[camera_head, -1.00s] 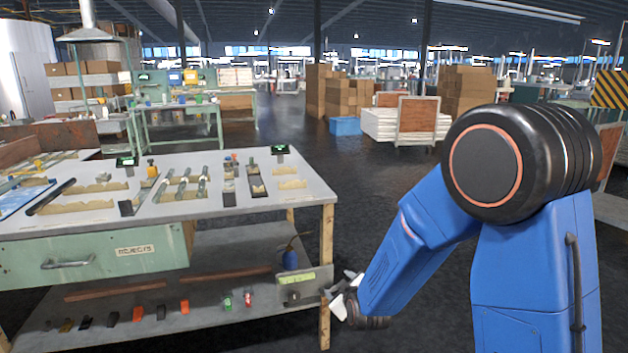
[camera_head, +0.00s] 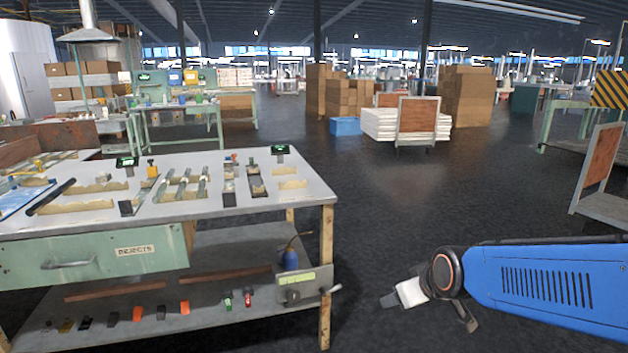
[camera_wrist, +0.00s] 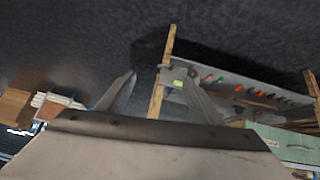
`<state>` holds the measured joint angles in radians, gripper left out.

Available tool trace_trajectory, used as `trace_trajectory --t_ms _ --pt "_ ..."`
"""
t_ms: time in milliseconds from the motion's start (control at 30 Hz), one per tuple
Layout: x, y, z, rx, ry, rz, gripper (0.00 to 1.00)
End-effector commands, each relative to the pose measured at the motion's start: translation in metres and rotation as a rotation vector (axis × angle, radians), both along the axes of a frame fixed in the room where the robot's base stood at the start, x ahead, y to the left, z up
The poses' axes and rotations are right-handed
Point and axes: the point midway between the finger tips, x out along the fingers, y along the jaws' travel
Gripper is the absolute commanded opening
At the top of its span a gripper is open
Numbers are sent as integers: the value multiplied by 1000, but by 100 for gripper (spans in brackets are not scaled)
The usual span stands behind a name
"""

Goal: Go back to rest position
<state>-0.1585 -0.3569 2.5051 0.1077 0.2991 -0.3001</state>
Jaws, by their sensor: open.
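My gripper (camera_head: 386,300) is in the lower right of the head view, at the end of my blue arm, off the right side of the workbench (camera_head: 310,190). Its fingers point left toward the bench's right legs, with a gap of floor between. In the wrist view my gripper (camera_wrist: 160,82) has its two fingers spread apart. Nothing shows between them but dark floor and part of the bench behind.
A cart (camera_head: 602,205) stands at right. The mid-floor is clear.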

Motion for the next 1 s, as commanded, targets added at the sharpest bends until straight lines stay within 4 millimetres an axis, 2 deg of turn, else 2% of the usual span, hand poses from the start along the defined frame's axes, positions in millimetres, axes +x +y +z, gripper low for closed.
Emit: trace_trajectory --t_ms 200,500,600,800,1000 --pt "-64 -29 19 26 90 -96 60" --pt "-157 -62 30 46 219 -246 60" --pt "-181 -69 31 50 251 -290 60" --pt "-207 -76 31 52 287 -335 60" --pt "-210 -77 31 52 291 -341 60"
